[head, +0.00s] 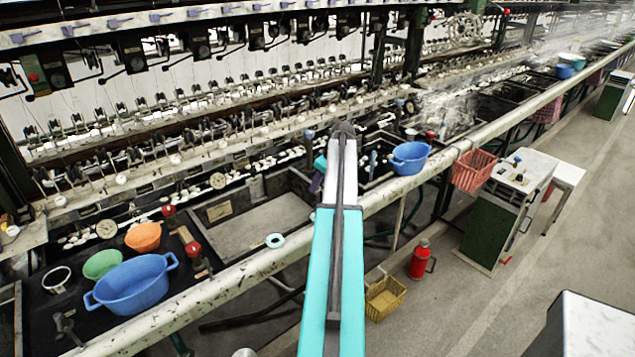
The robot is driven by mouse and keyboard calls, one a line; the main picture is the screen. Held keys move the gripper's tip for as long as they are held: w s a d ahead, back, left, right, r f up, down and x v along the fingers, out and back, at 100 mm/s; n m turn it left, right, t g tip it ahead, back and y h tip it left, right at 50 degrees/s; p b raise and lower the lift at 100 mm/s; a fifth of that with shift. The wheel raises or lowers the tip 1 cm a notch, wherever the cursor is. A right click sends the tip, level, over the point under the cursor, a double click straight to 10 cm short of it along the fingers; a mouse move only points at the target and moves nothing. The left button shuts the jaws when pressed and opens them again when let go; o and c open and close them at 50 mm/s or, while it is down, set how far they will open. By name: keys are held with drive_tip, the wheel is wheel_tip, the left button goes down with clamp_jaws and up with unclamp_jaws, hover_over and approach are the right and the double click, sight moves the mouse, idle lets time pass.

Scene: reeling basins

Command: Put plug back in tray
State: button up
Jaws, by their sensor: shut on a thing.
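My arm reaches up through the middle of the head view and bends over the row of basins. Just left of it, a small teal and purple-grey part shows, which looks like the end of my arm with my gripper (316,184). It is over the right side of an open grey basin (252,217). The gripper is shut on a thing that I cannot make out. The fingertips are mostly hidden behind the arm. I cannot pick out a plug or its tray for certain. A pale teal ring (275,240) lies at the basin's front edge.
A blue tub (135,285), a green bowl (102,263) and an orange bowl (143,237) stand at left. Another blue tub (410,158) and a red basket (473,170) are right of the arm. A long pale rail (250,268) runs along the front.

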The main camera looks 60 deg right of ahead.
sight(318, 196)
drive_tip(key=shift+f, duration=0.65)
drive_tip(key=shift+f+b, duration=1.55)
drive_tip(key=shift+f, duration=0.7)
idle(3.4)
drive_tip(key=o, duration=1)
drive_tip(key=shift+o, duration=0.2)
drive_tip(key=shift+s, duration=0.1)
drive_tip(key=b+v, duration=0.2)
drive_tip(key=v, duration=1.1)
drive_tip(key=shift+r+b, duration=0.35)
